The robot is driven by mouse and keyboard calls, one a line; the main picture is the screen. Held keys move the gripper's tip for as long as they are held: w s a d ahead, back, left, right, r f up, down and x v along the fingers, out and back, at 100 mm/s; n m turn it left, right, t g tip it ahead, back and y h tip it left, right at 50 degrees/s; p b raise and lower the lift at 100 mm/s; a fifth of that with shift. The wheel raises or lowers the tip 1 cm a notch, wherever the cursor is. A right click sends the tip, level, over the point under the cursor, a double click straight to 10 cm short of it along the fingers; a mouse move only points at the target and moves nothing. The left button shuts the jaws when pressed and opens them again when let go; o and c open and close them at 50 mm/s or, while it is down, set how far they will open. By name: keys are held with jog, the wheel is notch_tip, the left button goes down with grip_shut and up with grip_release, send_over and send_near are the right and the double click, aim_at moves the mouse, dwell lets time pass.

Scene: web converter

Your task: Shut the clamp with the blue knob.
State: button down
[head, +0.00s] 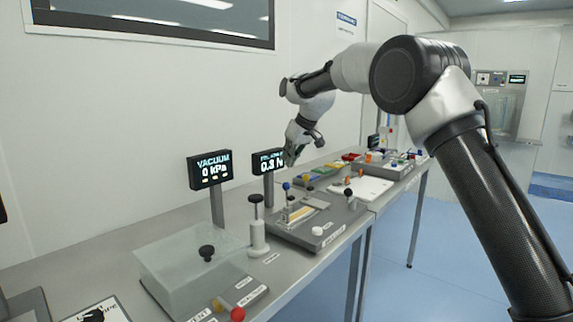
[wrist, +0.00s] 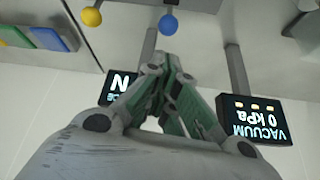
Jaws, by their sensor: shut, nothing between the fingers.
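The clamp's blue knob (head: 286,186) tops a thin upright stem on the grey fixture plate (head: 283,232) in the head view. In the wrist view the blue knob (wrist: 168,24) hangs at the top centre, since that picture is upside down. My gripper (head: 290,159) is above the fixture in the head view, over the blue knob. In the wrist view my gripper (wrist: 169,58) has its fingertips together and empty, pointing towards the blue knob. A gap shows between them in the picture. The clamp's lower part is not clear.
A yellow knob (wrist: 91,17) stands beside the blue one. A vacuum display (head: 209,169) and a force display (head: 268,160) stand behind. A white post with a black knob (head: 257,235) and a clear box (head: 192,268) are left of the fixture.

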jog(key=x, duration=0.8)
jog(key=shift+f, duration=0.1)
